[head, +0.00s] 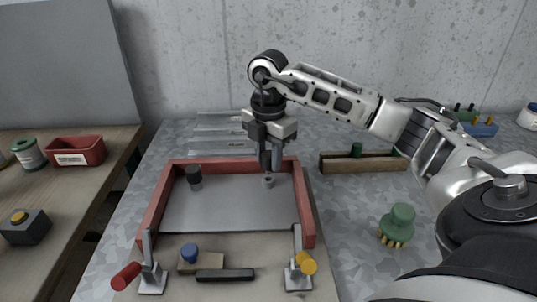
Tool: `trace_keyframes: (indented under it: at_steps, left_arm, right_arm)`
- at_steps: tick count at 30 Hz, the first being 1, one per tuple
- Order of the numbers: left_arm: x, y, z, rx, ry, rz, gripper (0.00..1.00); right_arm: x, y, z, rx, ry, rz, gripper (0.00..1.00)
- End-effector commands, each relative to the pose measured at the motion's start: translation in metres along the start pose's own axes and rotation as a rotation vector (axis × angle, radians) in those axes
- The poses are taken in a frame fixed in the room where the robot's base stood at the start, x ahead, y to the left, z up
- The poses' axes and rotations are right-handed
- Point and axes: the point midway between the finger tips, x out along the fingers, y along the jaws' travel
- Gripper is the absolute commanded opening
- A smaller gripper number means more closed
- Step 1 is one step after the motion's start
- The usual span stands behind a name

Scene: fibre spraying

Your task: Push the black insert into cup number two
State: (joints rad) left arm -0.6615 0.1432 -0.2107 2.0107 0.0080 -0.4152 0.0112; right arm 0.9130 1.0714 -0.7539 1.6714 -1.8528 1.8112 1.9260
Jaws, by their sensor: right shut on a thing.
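My right gripper (269,168) points straight down over the right part of the red-framed tray (304,205). Its fingers are shut on a small dark piece, apparently the black insert, mostly hidden between them. Right below the fingertips a small light grey cup (268,183) stands on the tray's grey floor. I cannot tell whether the insert touches the cup or sits in it. A second cup (195,183) with a black top stands at the tray's back left. No numbers are readable on the cups. My left gripper is not in view.
A wooden block (362,162) and a green brush (398,222) are to the right. The tray's middle is clear.

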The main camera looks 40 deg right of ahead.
Motion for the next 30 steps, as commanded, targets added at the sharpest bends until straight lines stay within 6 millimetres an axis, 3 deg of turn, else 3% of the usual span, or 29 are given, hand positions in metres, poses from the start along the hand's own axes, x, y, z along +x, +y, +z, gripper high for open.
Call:
trace_keyframes:
  at_steps: [30]
  left_arm:
    - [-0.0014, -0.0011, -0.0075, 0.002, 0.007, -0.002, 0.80]
  right_arm:
    - [0.0000, 0.0002, -0.0001, 0.000, 0.000, 0.000, 0.08]
